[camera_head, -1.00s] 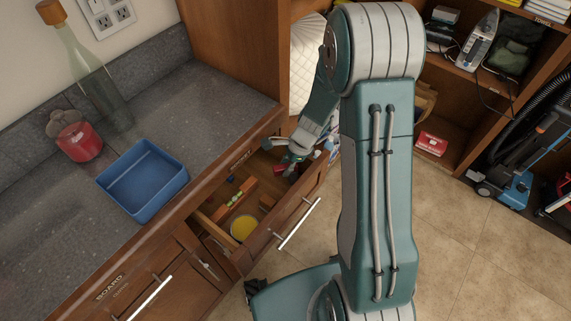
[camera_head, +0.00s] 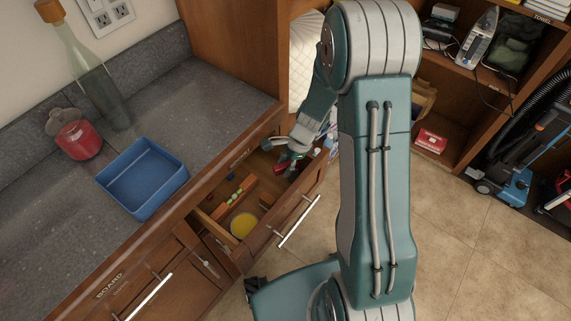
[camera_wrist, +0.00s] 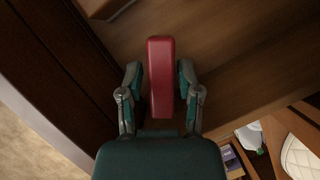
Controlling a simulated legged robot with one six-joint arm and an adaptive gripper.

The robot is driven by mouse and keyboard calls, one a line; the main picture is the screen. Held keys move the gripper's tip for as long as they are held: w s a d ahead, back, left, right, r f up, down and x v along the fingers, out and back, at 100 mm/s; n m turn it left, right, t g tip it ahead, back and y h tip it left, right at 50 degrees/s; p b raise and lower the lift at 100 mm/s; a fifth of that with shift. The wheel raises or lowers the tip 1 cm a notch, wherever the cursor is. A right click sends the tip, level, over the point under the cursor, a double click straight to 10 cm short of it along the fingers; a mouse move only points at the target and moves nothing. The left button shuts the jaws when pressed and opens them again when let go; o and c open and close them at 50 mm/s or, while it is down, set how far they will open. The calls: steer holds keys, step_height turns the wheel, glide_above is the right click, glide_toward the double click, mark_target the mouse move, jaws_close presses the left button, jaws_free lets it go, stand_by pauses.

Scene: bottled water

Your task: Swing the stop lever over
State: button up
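A red, long, block-shaped object (camera_wrist: 161,75) lies between the two fingers of my gripper (camera_wrist: 160,78) in the wrist view. A narrow gap shows on each side of it, so my gripper looks open around it. In the head view my gripper (camera_head: 285,159) is inside the open drawer (camera_head: 262,240) at its far end, with a bit of red showing beside the fingers. I cannot make out a stop lever as such in either view, and I cannot tell whether the red object is part of one.
The drawer also holds a yellow round item (camera_head: 243,225) and a strip with green pieces (camera_head: 236,197). A blue tray (camera_head: 143,181), red jar (camera_head: 78,140) and glass bottle (camera_head: 97,90) stand on the counter. The drawer walls are close around my gripper.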

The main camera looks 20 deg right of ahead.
steer(key=v, duration=1.2)
steer(key=shift+w+a, duration=0.1)
steer(key=s+a+r+n+t+h, duration=0.3)
steer(key=s+r+n+t, duration=0.3)
steer(key=s+r+n, duration=1)
step_height(320, 180, up, 3)
steer(key=s+h, duration=0.1)
steer(key=s, duration=0.1)
steer(key=shift+s+a+n+h, duration=0.2)
steer(key=shift+s+n+h, duration=0.1)
steer(key=shift+s, duration=0.1)
